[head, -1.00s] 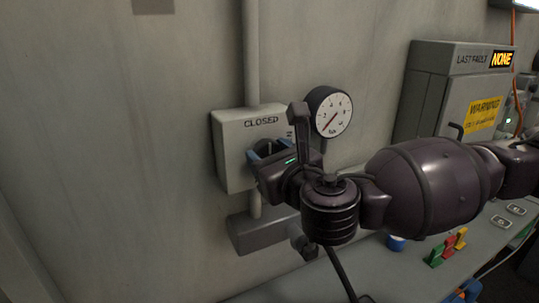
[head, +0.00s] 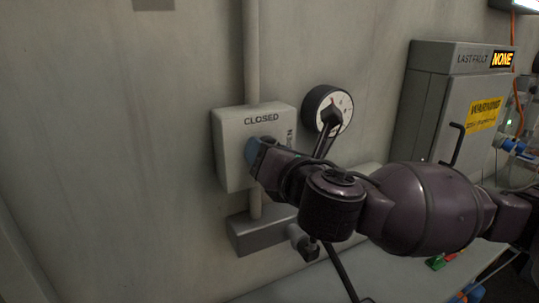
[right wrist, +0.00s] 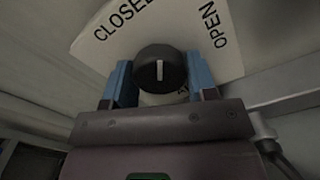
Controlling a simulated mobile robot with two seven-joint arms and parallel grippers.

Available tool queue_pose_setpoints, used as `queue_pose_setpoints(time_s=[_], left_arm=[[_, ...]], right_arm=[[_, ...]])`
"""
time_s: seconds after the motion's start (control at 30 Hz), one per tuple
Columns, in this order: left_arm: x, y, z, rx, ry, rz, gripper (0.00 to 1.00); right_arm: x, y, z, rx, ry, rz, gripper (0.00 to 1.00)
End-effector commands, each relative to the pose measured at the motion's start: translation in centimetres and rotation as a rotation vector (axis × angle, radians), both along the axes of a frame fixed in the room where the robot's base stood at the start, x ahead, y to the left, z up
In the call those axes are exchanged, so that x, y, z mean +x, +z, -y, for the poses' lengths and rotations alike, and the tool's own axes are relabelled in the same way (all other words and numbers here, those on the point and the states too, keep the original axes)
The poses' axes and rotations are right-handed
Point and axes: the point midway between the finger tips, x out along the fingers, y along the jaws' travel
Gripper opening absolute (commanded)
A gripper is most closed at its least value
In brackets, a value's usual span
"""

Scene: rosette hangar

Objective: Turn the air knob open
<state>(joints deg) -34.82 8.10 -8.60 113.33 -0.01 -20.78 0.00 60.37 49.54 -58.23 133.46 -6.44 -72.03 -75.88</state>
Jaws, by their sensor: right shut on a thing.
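The air knob (right wrist: 149,73) is black with a white mark, in the right wrist view. It sits on a pale plate (right wrist: 180,30) lettered CLOSED and OPEN. The mark points between the two words. My right gripper (right wrist: 160,80) has a blue finger on either side of the knob and is shut on it. In the head view the pale valve box (head: 232,150) is on the wall with CLOSED at its top. My left gripper is not in view.
A vertical pipe (head: 251,50) runs into the box from above. A grey cabinet (head: 425,100) with a yellow warning label stands farther right above the bench (head: 290,285). The wall at left is clear.

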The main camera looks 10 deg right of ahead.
Motion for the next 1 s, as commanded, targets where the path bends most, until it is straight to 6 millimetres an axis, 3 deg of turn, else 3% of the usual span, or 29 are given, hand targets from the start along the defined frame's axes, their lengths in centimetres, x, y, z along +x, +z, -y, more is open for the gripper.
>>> queue_pose_setpoints(time_s=[0.6, 1.0], left_arm=[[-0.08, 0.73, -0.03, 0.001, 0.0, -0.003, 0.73], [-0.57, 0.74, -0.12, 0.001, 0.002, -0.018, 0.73]], right_arm=[[0.01, 0.12, -0.07, 0.55, -0.002, -0.2, 0.28], [0.0, 0.17, -0.08, 0.81, -0.001, -0.294, 0.28]])
